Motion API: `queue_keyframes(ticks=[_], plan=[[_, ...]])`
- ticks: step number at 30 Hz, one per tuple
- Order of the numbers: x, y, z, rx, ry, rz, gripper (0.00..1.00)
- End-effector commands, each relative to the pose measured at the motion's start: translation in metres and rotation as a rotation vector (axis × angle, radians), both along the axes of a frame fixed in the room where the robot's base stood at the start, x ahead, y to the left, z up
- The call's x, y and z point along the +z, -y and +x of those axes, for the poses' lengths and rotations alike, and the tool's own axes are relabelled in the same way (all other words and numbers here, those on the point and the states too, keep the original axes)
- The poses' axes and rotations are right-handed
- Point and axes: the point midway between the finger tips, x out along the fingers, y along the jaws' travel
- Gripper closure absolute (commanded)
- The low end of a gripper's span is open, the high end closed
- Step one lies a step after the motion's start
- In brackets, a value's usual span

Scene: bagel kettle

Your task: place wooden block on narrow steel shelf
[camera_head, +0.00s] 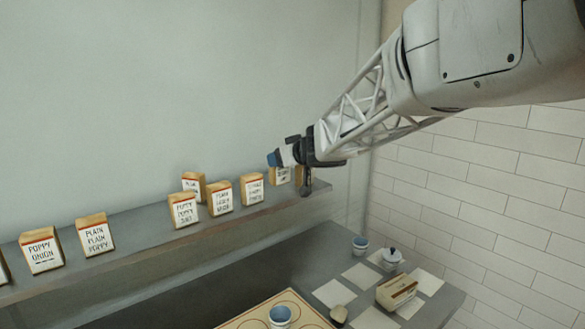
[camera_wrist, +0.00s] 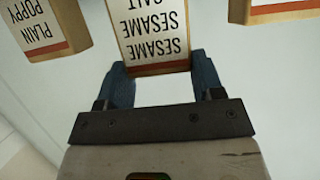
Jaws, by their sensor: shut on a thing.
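My gripper (camera_head: 275,159) is over the right part of the narrow steel shelf (camera_head: 150,238). In the wrist view its blue fingers (camera_wrist: 162,88) are shut on a wooden block (camera_wrist: 158,35) lettered SESAME SESAME SALT. The block is at the fingertips, and its lettering appears inverted in that view. In the head view a light wooden block with a white label (camera_head: 281,176) shows just below the fingers, partly hidden by my gripper. It appears to be the held one. I cannot tell whether its base touches the shelf.
Several other labelled blocks stand along the shelf, including POPPY ONION (camera_head: 41,251) and PLAIN PLAIN POPPY (camera_head: 96,235). One block (camera_head: 252,189) stands close left of my gripper. Below are a counter with a blue cup (camera_head: 360,245), white cards (camera_head: 334,293) and a wooden box (camera_head: 397,291).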

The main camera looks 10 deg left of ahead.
Motion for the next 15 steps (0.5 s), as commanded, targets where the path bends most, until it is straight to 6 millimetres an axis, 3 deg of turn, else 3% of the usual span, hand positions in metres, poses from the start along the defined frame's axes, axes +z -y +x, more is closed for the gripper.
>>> queue_keyframes(ticks=[7,15], plan=[[-0.024,0.0,0.0,0.0,0.0,0.0,0.63],[-0.027,0.0,0.0,0.0,0.001,0.001,0.63]])
